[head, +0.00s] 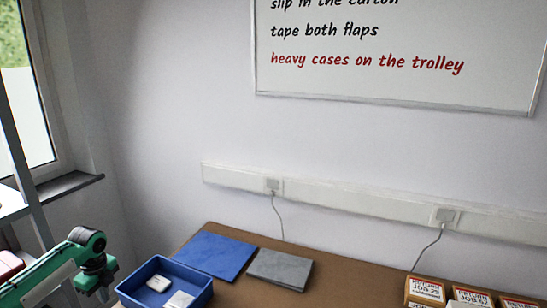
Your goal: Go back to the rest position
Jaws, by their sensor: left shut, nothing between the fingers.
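My left arm comes in at the lower left, green with dark joints. My left gripper (102,290) hangs at its end, low in the picture, just left of the blue bin (170,264). It is shut and empty, and its tips are hard to make out near the lower edge. The bin holds two small white items (159,283). My right gripper is not in view.
On the brown table (325,290) lie a blue mat (214,254) and a grey pad (280,268). Labelled cartons (425,290) stand at the right. A whiteboard (400,50) and a socket rail (345,203) are on the wall. Grey shelving stands at left.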

